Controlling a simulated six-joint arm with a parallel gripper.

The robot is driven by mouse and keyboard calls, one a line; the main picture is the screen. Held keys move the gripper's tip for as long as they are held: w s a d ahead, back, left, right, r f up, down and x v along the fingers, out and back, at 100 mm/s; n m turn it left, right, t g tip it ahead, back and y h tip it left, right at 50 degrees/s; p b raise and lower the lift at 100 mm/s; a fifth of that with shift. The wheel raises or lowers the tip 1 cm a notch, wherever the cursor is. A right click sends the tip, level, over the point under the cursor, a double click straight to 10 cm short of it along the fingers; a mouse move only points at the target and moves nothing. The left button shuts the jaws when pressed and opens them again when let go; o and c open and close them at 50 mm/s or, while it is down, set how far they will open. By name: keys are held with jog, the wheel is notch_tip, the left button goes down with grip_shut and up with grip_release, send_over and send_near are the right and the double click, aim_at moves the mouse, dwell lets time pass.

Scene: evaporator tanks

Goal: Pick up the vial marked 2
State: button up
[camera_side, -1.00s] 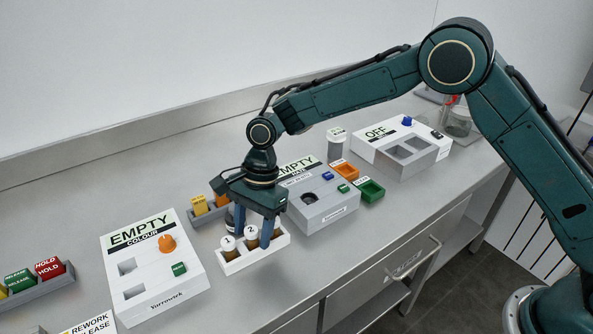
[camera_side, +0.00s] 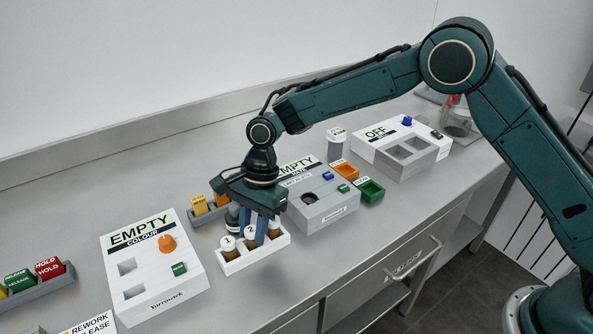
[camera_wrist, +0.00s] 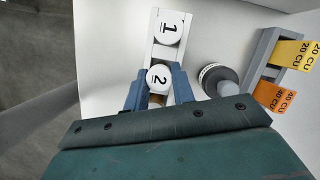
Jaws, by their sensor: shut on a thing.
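The vial marked 2 (camera_side: 251,232) has a white cap and stands in the middle of the white rack (camera_side: 237,265). My gripper (camera_side: 255,235) points down over the rack with its blue fingers shut on this vial. In the wrist view the cap of vial 2 (camera_wrist: 158,76) shows between the fingers (camera_wrist: 157,90). The vial marked 1 (camera_side: 228,244) stands in the rack beside it, also seen in the wrist view (camera_wrist: 170,28). Another brown vial (camera_side: 274,229) stands at the rack's other end, its cap partly hidden by my gripper.
A dark bottle (camera_wrist: 218,80) stands close behind the rack. A grey holder (camera_wrist: 262,50) with yellow and orange blocks is beyond it. The EMPTY COLOUR box (camera_side: 150,275) is left of the rack; another EMPTY box (camera_side: 325,210) is to its right. Bare bench lies in front.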

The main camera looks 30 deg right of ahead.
aim_at(252, 228)
jog(key=shift+r, duration=5)
